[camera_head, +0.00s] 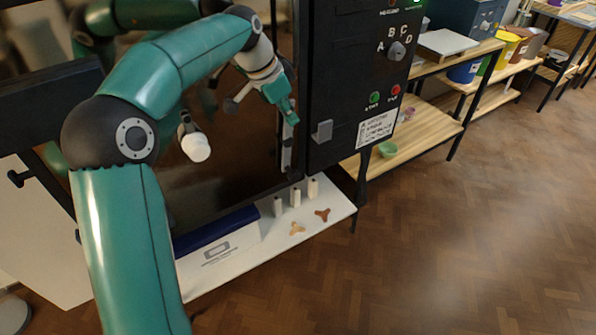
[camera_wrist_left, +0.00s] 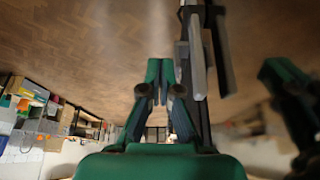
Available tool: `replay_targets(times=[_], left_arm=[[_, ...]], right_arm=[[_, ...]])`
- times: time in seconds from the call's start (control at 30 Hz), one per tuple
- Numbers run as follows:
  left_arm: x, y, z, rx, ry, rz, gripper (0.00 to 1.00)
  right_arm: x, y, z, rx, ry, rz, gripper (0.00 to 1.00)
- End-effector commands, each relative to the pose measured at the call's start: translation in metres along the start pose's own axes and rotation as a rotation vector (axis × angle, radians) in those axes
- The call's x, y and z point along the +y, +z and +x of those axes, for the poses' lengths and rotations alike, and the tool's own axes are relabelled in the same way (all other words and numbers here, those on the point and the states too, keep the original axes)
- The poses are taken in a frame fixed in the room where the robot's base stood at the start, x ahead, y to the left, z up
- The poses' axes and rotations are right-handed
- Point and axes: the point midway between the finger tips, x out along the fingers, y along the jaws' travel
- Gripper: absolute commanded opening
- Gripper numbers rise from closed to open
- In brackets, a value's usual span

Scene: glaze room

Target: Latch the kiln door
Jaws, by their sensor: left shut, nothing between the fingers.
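The kiln door (camera_head: 225,180) is a dark, glossy panel left of the black control cabinet, and it mirrors my arm. A grey metal latch bar (camera_head: 287,152) stands upright at the door's right edge. It also shows in the left wrist view (camera_wrist_left: 197,65), just right of my fingers. A small grey bracket (camera_head: 322,131) sits on the cabinet face. My left gripper (camera_head: 292,118) is shut and empty, close above the latch bar. I cannot tell whether it touches the bar, or whether the door is fully closed. My right gripper is not in view.
A white shelf (camera_head: 325,210) below the door holds several pale posts, small three-armed stilts and a blue-and-white box (camera_head: 220,240). The cabinet carries a dial (camera_head: 397,51) and start and stop buttons. Wooden shelving (camera_head: 430,125) stands to the right. The wooden floor at right is clear.

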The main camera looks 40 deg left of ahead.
Motion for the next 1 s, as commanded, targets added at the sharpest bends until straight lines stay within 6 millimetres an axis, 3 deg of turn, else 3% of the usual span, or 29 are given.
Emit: replay_targets(times=[0.3,0.57,0.77,1.0], left_arm=[[-0.001,0.001,-0.007,-0.001,-0.002,0.008,0.0],[-0.001,0.002,0.003,-0.003,0.001,0.008,0.0],[0.0,0.002,0.034,-0.005,0.003,0.007,0.0],[0.0,0.003,0.086,-0.006,0.003,0.006,0.0]], right_arm=[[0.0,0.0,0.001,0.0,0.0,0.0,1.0],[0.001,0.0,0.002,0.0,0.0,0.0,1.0],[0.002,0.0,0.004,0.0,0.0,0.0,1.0],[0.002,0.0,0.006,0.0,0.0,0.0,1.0]])
